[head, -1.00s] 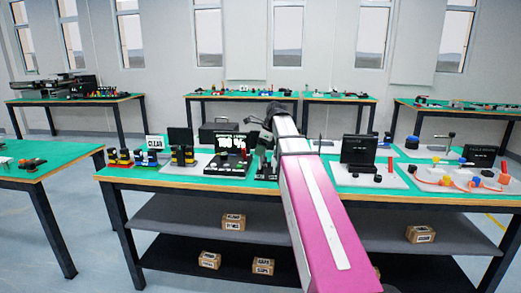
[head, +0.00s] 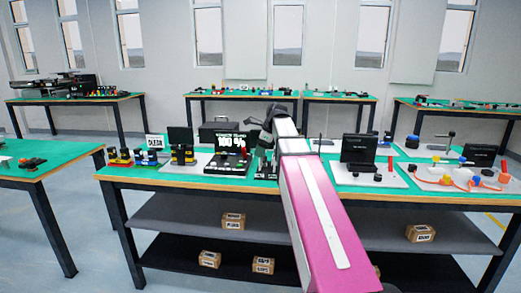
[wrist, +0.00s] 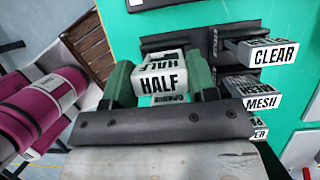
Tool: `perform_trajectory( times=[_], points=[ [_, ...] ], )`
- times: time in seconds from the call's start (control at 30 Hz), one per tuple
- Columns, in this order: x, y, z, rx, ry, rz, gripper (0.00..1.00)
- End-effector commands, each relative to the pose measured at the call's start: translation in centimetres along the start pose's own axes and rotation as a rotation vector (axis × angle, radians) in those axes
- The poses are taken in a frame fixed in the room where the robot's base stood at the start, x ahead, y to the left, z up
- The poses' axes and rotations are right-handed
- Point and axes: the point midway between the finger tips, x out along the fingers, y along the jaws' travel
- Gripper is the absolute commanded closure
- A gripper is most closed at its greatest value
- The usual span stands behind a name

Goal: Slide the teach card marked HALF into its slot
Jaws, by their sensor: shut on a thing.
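The HALF card (wrist: 162,82) is a white block with black lettering, seen in the wrist view between the green fingers of my gripper (wrist: 160,78). My gripper is shut on it. In the head view my gripper (head: 262,143) is over the middle table, just right of a black unit (head: 232,150) with a lit display reading about 100 %. The card is too small to make out there. I cannot tell which opening is its slot. Below the HALF card another lettered card (wrist: 170,99) partly shows; the gripper hides the rest.
In the wrist view, a dark rack beside the gripper holds the CLEAR card (wrist: 274,53), the MESH card (wrist: 262,102) and a partly hidden card below. The middle table (head: 115,174) also bears a black screen (head: 358,148) and other small devices on both sides.

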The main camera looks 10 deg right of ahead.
Motion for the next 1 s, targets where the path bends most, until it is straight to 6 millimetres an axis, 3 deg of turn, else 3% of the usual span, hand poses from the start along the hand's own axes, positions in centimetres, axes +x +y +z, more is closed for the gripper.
perform_trajectory(
  times=[1.0],
  points=[
    [2.4, 0.0, -1.0, 0.000, 0.000, 0.000, 0.74]
  ],
)
